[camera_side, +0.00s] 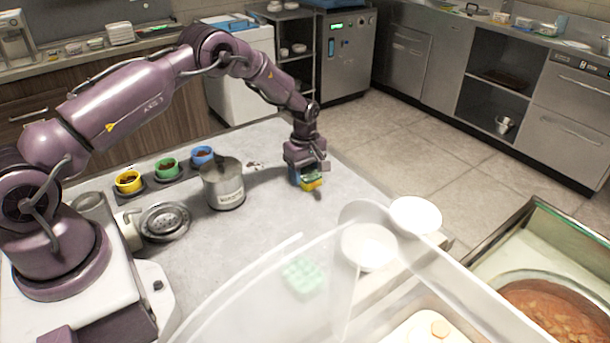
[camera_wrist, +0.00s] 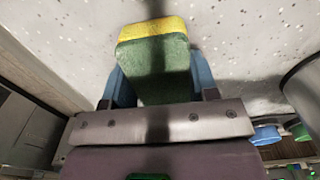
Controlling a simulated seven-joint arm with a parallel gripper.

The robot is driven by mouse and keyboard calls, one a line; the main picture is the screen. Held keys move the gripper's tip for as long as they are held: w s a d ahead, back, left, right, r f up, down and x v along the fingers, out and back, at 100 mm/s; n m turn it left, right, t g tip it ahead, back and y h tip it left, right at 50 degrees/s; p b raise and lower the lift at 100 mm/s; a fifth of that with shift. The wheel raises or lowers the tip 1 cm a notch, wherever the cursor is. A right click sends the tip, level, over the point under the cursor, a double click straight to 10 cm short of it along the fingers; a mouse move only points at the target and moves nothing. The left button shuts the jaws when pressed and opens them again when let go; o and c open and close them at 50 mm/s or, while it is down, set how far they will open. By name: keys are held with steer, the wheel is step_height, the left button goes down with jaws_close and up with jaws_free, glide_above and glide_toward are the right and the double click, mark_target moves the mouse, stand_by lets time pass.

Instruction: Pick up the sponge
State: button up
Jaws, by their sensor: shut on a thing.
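The sponge (camera_wrist: 156,58), green with a yellow end, sits between the two blue fingers of my gripper (camera_wrist: 158,80) in the wrist view. The fingers press on both of its sides. In the side view my gripper (camera_side: 308,178) points down over the grey table, shut on the sponge (camera_side: 312,184), whose yellow part shows at the bottom. A shadow lies on the table near it; I cannot tell exactly how far the sponge is above the surface.
A metal pot (camera_side: 223,184) stands left of my gripper. Yellow (camera_side: 128,182), green (camera_side: 167,168) and blue (camera_side: 202,156) sauce wells stand in a row behind it. A clear curved panel (camera_side: 290,265) and white bowls (camera_side: 415,215) are at the front right. A pale green block (camera_side: 302,277) shows through the panel.

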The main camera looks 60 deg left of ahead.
mark_target(305, 170)
steer(key=shift+r, duration=0.5)
step_height(305, 170, up, 3)
steer(key=shift+f, duration=0.15)
steer(key=s+d+r, duration=0.3)
steer(key=s+r, duration=0.6)
steer(key=s, duration=0.4)
steer(key=shift+s+d+r, duration=0.15)
steer(key=shift+s+d, duration=0.1)
steer(key=shift+d, duration=0.1)
